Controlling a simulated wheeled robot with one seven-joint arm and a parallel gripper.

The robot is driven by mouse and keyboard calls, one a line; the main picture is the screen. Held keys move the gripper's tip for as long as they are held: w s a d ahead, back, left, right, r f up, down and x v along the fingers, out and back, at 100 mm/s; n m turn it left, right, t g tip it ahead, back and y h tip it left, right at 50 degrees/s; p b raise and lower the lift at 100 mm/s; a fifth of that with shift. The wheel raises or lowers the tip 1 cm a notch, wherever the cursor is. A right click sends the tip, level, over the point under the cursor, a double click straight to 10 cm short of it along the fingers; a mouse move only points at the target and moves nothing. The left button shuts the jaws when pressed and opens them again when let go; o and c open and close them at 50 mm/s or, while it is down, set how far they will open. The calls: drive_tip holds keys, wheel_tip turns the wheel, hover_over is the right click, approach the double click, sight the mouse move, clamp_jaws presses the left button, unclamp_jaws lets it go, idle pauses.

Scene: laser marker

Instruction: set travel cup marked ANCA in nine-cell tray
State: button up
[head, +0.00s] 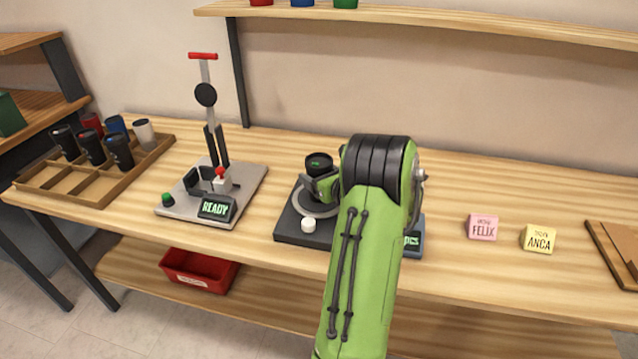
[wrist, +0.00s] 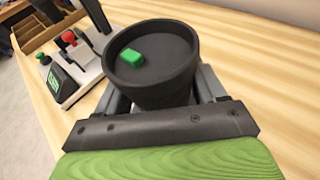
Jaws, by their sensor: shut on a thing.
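A black travel cup (head: 319,160) with a green piece on its lid stands upright over the dark device with a pale ring (head: 290,222). My gripper (head: 322,186) is shut around the cup's side; the wrist view shows the cup (wrist: 150,60) between the jaws. I cannot tell whether its base touches the device. No name shows on the cup's visible side. The wooden nine-cell tray (head: 62,197) lies at the table's left end. Several cups stand in its back and right cells; some front and left cells are empty.
A press with a red handle (head: 203,57) and a READY display (head: 216,208) stands between tray and cup. A pink FELIX note (head: 482,227) and a yellow ANCA note (head: 538,239) lie right. A shelf (head: 430,22) hangs behind. A red bin (head: 200,270) sits below.

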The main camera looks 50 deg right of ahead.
wheel_tip(320, 180, up, 10)
drive_tip(key=p, duration=0.4)
drive_tip(key=shift+p, duration=0.4)
